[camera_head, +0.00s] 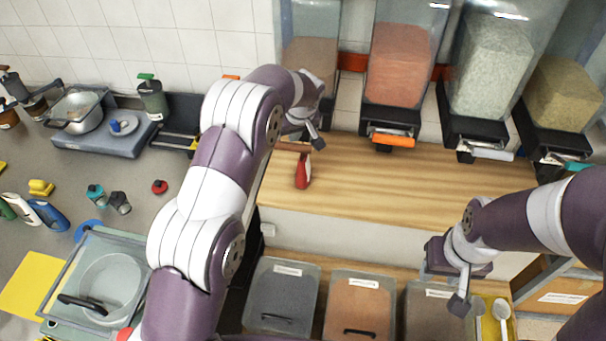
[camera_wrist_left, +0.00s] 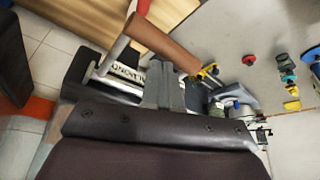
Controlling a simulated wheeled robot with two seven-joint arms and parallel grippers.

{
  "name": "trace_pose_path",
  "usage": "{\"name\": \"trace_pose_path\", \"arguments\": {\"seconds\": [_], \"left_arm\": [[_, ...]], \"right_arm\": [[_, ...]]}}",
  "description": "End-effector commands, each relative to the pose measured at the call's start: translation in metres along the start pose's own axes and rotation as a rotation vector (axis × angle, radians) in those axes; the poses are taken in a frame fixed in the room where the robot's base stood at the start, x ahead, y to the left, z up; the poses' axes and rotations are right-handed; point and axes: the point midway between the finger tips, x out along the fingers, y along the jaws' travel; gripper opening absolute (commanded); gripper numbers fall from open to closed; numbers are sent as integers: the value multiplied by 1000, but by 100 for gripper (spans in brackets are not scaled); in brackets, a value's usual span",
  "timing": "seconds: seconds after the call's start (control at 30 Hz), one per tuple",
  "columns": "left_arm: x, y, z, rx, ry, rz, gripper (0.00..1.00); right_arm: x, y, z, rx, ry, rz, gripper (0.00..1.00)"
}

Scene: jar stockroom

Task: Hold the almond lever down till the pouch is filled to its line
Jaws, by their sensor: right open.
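The almond dispenser (camera_head: 310,62), a clear bin of brown contents, is at the left of the dispenser row. Its brown lever (camera_head: 293,146) sticks out below it and also shows in the left wrist view (camera_wrist_left: 162,42). My left gripper (camera_head: 314,140) is beside the lever; in the left wrist view its fingers (camera_wrist_left: 165,82) look closed together, with the lever just beyond. I cannot tell whether they touch it. A small red object (camera_head: 303,172) stands on the wooden counter below the lever; I cannot tell whether it belongs to the pouch. My right gripper (camera_head: 445,288) is open above the lower bins.
Dispensers with an orange lever (camera_head: 394,140), a white lever (camera_head: 492,152) and a teal lever (camera_head: 577,166) stand to the right. The wooden counter (camera_head: 400,185) is mostly clear. Lidded bins (camera_head: 282,268) stand below. A scale (camera_head: 105,140) with a metal pan is at left.

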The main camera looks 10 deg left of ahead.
Motion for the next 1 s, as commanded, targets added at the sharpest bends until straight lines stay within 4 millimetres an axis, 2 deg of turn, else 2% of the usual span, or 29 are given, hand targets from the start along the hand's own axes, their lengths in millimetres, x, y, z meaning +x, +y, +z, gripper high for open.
{"name": "trace_pose_path", "arguments": {"seconds": [0.47,1.0], "left_arm": [[0,0,1,0,-2,-1,0],[-22,0,-9,0,-2,-2,0]], "right_arm": [[0,0,0,0,0,0,43],[-12,0,-1,0,0,0,43]]}}
